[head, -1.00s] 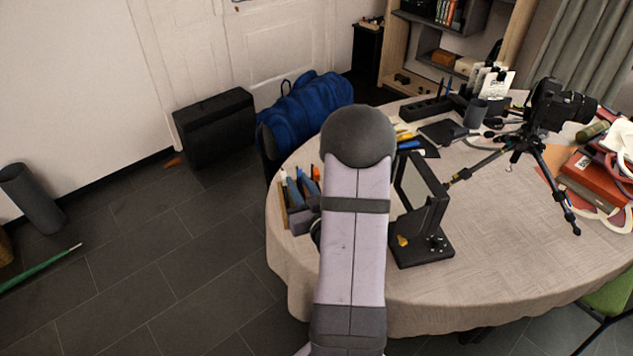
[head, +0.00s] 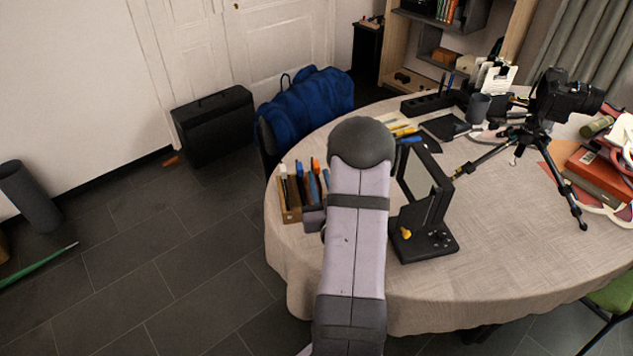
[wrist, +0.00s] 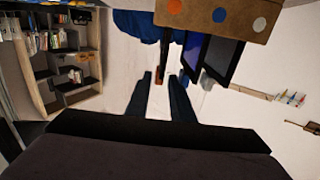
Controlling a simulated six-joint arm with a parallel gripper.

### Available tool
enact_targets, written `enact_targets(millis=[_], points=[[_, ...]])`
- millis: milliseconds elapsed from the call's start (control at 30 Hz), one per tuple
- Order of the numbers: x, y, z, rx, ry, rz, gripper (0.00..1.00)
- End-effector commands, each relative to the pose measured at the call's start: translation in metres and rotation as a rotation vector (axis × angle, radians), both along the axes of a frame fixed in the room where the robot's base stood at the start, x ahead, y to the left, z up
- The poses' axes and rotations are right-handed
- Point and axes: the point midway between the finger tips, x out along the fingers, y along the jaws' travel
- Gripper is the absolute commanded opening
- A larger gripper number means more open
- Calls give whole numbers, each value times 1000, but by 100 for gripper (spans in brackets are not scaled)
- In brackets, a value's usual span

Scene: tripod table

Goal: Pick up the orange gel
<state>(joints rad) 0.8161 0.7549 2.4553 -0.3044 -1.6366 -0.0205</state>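The orange gel (head: 316,164) stands among several upright pieces in a wooden rack on the near left of the table; only its orange top shows in the head view. In the wrist view the picture is upside down, and the orange gel (wrist: 160,68) is a thin strip seen almost edge-on below the orange dot. My gripper (wrist: 160,75) is open, with one blue-grey finger on each side of the strip's end, and gaps show. In the head view my gripper (head: 319,185) is at the rack, partly hidden by my arm.
The wooden rack (head: 289,209) carries orange, blue and white dots in the wrist view. Dark panels (wrist: 220,60) stand close beside the gel. A black mirror-like stand (head: 425,240) is just right of my arm. A camera tripod (head: 532,140) stands farther right.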

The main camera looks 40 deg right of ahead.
Motion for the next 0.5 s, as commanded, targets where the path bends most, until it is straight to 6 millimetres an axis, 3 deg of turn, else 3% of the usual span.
enact_targets(millis=[500], points=[[42,-24,-1,0,0,2,21]])
